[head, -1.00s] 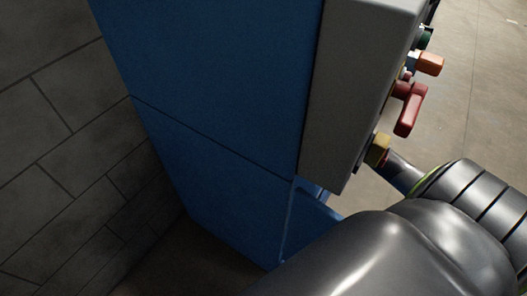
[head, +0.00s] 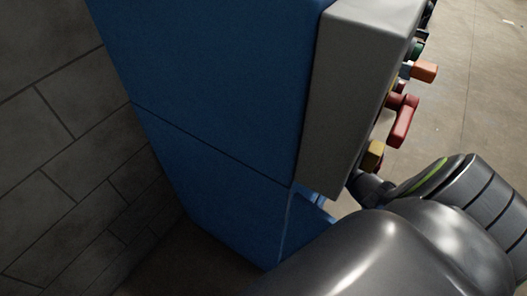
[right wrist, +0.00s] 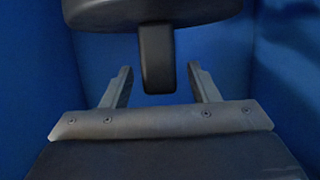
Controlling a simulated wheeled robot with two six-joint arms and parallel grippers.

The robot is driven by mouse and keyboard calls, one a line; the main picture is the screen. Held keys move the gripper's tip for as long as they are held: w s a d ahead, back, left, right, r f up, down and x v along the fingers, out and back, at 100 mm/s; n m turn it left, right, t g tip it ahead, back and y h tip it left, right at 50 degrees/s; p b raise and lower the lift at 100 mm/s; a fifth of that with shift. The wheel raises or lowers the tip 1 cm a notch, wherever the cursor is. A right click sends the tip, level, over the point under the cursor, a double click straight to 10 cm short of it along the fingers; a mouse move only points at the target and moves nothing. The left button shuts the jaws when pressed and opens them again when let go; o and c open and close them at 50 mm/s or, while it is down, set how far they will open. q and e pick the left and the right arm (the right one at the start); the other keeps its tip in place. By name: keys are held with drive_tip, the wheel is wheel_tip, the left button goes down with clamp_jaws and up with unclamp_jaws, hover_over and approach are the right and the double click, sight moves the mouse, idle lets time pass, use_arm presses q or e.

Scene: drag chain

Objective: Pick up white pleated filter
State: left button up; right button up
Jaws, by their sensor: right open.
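No white pleated filter shows in either view. In the right wrist view my right gripper (right wrist: 159,72) is open, with its two grey fingers apart and no held object visible. Blue walls surround it. A dark rounded part (right wrist: 156,58) with a downward tab shows between and above the fingers; I cannot tell what it is. In the head view my right arm comes in from the lower right, and its far end goes behind the grey panel's lower edge, so the gripper is hidden there. My left gripper is not in view.
A tall blue cabinet (head: 210,80) stands in the middle of the head view. A grey panel (head: 350,90) on its right side carries a red handle (head: 403,122), an orange knob (head: 424,71) and a yellow one (head: 373,155). A dark block wall (head: 50,130) is at left.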

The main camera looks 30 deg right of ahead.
drive_tip(key=shift+w+a+f, duration=0.15)
drive_tip(key=shift+w, duration=0.15)
clamp_jaws()
idle(0.3)
